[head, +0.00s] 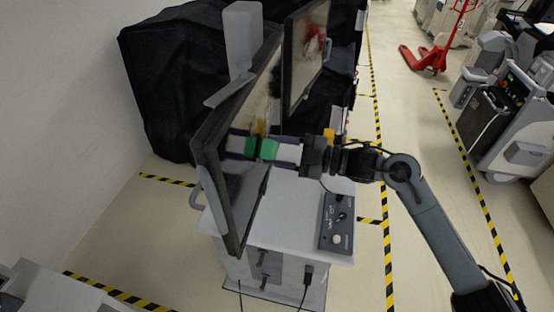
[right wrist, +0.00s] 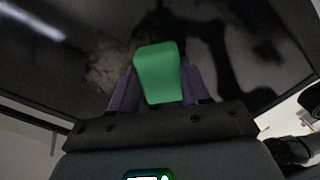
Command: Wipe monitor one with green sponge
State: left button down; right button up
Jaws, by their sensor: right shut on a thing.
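My right gripper (head: 283,150) is shut on the green sponge (head: 269,149), held in front of the nearer monitor's dark screen (head: 248,195). I cannot tell whether the sponge touches the glass. In the right wrist view the sponge (right wrist: 157,65) sits between the purple fingers, with the dark screen (right wrist: 235,75) behind it. A brownish smudge (right wrist: 108,72) shows on the screen left of the sponge. My left gripper is not in view.
A second monitor (head: 297,75) with a red smear (head: 312,42) stands behind. The nearer monitor is on a white cart (head: 285,215) with a control panel (head: 337,222). A black-covered cart (head: 165,75) is at the back left. A red pallet jack (head: 430,55) stands far right.

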aim_at(266, 130)
jog(key=shift+w+d+f+b, duration=0.1)
jog(key=shift+w+d+b, duration=0.15)
jog(key=shift+w+b, duration=0.75)
jog(key=shift+w+d+b, duration=0.2)
jog(key=shift+w+b, duration=0.35)
jog(key=shift+w, duration=0.8)
jog(key=shift+w+d+f+b, duration=0.1)
jog(key=shift+w+d+b, duration=0.15)
jog(key=shift+w+b, duration=0.75)
jog(key=shift+w+r, duration=0.2)
jog(key=shift+w, duration=0.2)
jog(key=shift+r+p, duration=0.75)
jog(key=shift+r, duration=0.4)
jog(key=shift+s, duration=0.7)
jog(key=shift+s+a+f+p, duration=0.15)
jog(key=shift+s+p, duration=0.35)
jog(key=shift+s, duration=0.6)
